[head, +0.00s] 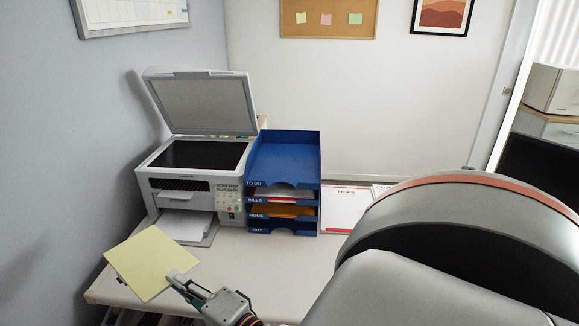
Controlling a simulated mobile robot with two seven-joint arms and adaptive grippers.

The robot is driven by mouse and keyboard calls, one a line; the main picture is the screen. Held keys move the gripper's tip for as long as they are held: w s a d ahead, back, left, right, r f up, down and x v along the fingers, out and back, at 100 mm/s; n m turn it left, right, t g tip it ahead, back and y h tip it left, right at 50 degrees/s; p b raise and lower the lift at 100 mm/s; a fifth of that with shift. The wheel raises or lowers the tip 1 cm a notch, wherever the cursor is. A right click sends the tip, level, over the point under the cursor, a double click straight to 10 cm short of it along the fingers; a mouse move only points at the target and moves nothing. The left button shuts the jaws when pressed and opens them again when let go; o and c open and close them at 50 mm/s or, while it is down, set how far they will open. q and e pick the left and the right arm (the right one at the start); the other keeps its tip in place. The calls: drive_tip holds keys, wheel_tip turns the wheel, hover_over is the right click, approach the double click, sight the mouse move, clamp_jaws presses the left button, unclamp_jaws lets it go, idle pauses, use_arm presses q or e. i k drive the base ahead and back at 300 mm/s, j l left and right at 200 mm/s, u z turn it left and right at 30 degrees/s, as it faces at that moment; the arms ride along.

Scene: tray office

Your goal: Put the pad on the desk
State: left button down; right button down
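The pad (148,259) is a flat pale yellow sheet-like block at the front left of the white desk (262,272). My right gripper (178,279) is at the pad's near right corner, with its fingers closed on that corner. The pad lies over the desk's left end, and its left corner reaches close to the desk's left edge. I cannot tell whether its underside touches the desk or hangs a little above it. My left gripper is not in view.
A printer (196,160) with its lid raised stands at the back left; its paper tray (188,228) sticks out behind the pad. A blue letter tray stack (284,160) stands beside it. A white-and-red document (345,207) is farther right. My large arm links cover the right side.

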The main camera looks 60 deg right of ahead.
sight(286, 280)
drive_tip(key=k+j+z, duration=0.1)
drive_tip(key=j+z, duration=0.15)
drive_tip(key=j, duration=0.15)
drive_tip(key=k+j+z, duration=0.1)
drive_tip(key=j+z, duration=0.15)
drive_tip(key=j, duration=0.2)
drive_tip(key=k+j+z, duration=0.35)
drive_tip(key=j+z, duration=0.15)
drive_tip(key=j, duration=0.2)
